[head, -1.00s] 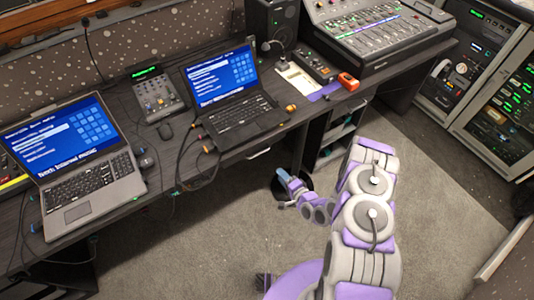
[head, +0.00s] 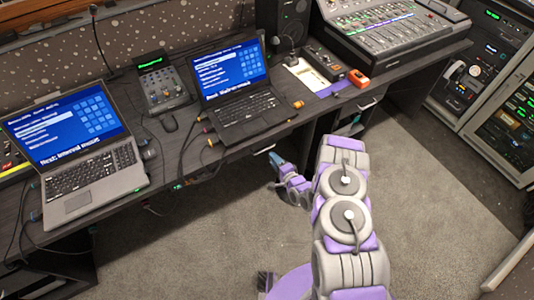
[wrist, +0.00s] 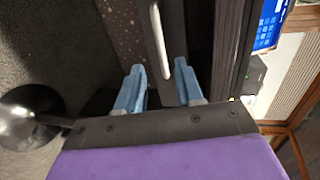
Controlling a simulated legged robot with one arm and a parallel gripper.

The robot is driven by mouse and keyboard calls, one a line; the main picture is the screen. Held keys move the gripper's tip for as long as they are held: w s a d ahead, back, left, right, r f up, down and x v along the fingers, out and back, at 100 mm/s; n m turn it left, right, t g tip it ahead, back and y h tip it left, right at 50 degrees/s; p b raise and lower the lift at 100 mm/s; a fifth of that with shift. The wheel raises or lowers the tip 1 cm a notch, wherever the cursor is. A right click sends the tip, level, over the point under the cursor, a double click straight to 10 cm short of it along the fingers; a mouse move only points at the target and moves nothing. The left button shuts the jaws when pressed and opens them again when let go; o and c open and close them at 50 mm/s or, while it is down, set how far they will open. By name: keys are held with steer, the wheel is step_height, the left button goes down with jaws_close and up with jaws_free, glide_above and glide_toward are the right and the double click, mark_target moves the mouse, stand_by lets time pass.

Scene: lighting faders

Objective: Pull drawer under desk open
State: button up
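The dark desk (head: 200,160) has a drawer under its top, with a pale bar handle (head: 263,150) on its front. My gripper (head: 274,158) is at the drawer front, just below the desk edge. In the wrist view the handle (wrist: 160,45) stands upright in the picture. My gripper's two blue fingers (wrist: 159,67) are spread apart, with the handle's near end between or just ahead of their tips. I cannot tell whether a finger touches it. The drawer looks closed; most of its front is hidden in the head view.
Two laptops (head: 75,185) (head: 250,108) and a small mixer (head: 162,88) stand on the desk, with cables hanging over its front edge. A second handle (head: 370,106) is farther right. A dark round base (wrist: 30,105) stands on the carpet. Open carpet lies right of my arm.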

steer(key=b+x, duration=0.1)
steer(key=x, duration=0.6)
steer(key=shift+b, duration=0.4)
steer(key=shift+a, duration=0.15)
steer(key=shift+c, duration=0.2)
jaws_close()
